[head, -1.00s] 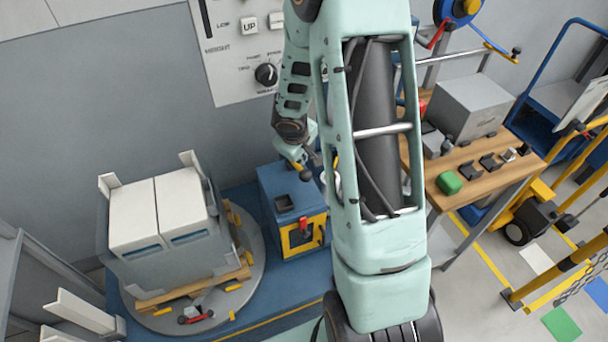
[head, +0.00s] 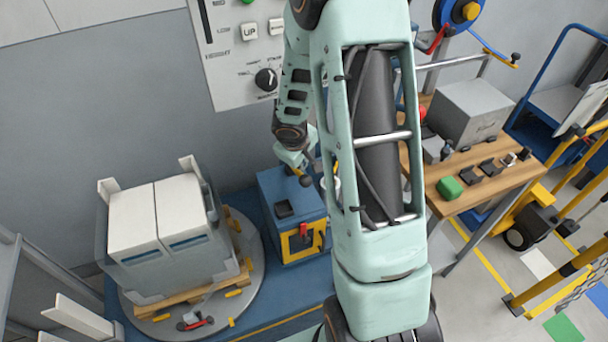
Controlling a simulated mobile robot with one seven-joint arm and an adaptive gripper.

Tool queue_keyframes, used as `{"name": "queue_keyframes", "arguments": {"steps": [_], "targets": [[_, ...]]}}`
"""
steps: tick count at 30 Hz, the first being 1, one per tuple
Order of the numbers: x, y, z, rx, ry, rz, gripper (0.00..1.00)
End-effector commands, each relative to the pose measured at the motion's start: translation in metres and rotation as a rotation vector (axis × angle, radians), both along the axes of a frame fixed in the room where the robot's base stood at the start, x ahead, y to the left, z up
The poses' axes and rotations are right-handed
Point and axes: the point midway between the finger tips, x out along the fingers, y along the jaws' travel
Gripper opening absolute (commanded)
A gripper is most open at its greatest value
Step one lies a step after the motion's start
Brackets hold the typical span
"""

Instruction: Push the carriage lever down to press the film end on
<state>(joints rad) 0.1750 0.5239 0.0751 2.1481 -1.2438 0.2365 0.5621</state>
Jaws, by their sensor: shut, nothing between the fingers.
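My gripper (head: 303,163) is at the end of my arm, left of the big pale green link, above the back of a blue box (head: 283,185). Its fingers are small and partly hidden; it looks shut and empty. A lever with a round black knob (head: 306,181) and a yellow part shows just below it, at the box's back right edge. Whether the gripper touches the lever I cannot tell. A white rounded thing (head: 336,184), maybe the film roll, is mostly behind my arm. The film end cannot be made out. The wrapped pallet load (head: 165,262) stands at left on a round turntable (head: 255,270).
A control panel (head: 236,78) is on the wall behind. A wooden workbench (head: 478,200) with a grey box and small parts stands at right, with yellow rails beyond. My arm hides the middle.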

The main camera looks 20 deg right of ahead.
Motion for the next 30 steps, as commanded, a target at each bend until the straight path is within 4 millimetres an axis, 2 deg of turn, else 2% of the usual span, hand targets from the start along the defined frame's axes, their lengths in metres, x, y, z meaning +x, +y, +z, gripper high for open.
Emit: {"name": "queue_keyframes", "arguments": {"steps": [30], "targets": [[-0.0035, 0.0, -0.0079, 0.0, 0.0, 0.0, 0.0]]}}
